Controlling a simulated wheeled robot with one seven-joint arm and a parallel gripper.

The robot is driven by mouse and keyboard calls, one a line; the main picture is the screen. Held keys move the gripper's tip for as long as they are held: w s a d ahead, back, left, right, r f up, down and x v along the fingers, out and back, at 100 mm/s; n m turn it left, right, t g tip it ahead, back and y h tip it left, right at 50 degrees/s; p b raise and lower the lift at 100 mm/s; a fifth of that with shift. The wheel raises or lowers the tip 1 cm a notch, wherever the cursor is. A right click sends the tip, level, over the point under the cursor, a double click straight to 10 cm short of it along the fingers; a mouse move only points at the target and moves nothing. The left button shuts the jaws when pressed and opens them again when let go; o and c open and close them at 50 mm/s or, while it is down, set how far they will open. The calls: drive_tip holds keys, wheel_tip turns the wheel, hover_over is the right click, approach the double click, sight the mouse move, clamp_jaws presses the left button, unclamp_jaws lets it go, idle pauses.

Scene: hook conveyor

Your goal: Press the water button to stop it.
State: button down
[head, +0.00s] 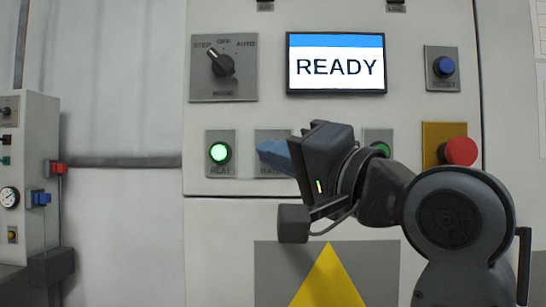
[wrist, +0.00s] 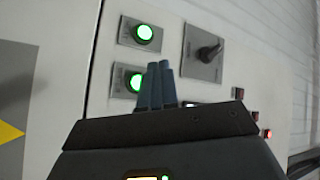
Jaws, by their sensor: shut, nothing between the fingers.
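The WATER plate (head: 266,135) is on the white panel, right of the HEAT button (head: 219,153), which glows green. In the head view my gripper hides the water button. In the wrist view the water button (wrist: 136,82) glows green, partly covered by my fingers, with the HEAT button (wrist: 143,33) above it. My gripper (head: 262,149) is shut and empty, its blue fingers in front of the WATER plate. In the wrist view the fingertips (wrist: 159,66) overlap the right side of that plate. I cannot tell whether they touch the panel.
The display (head: 336,65) reads READY. The mode knob (head: 221,64) points up and left, toward STEP. Another green button (head: 380,149) is partly behind my arm. A red mushroom button (head: 460,151) and blue button (head: 443,67) are on the right. A grey box (head: 38,130) stands at left.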

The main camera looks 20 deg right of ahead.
drive_tip(key=w+d, duration=0.2)
drive_tip(key=w, duration=0.4)
drive_tip(key=shift+w+b, duration=0.15)
drive_tip(key=shift+b, duration=0.2)
drive_tip(key=shift+w+d, duration=0.1)
idle(1.7)
drive_tip(key=shift+w+d, duration=0.1)
drive_tip(key=shift+w, duration=0.15)
drive_tip(key=shift+w+d+p, duration=0.1)
drive_tip(key=shift+w+p, duration=0.25)
drive_tip(key=shift+w, duration=0.05)
idle(0.8)
drive_tip(key=shift+s, duration=0.1)
drive_tip(key=shift+s+a+p, duration=0.25)
drive_tip(key=shift+s+p, duration=0.15)
drive_tip(key=shift+s, duration=0.3)
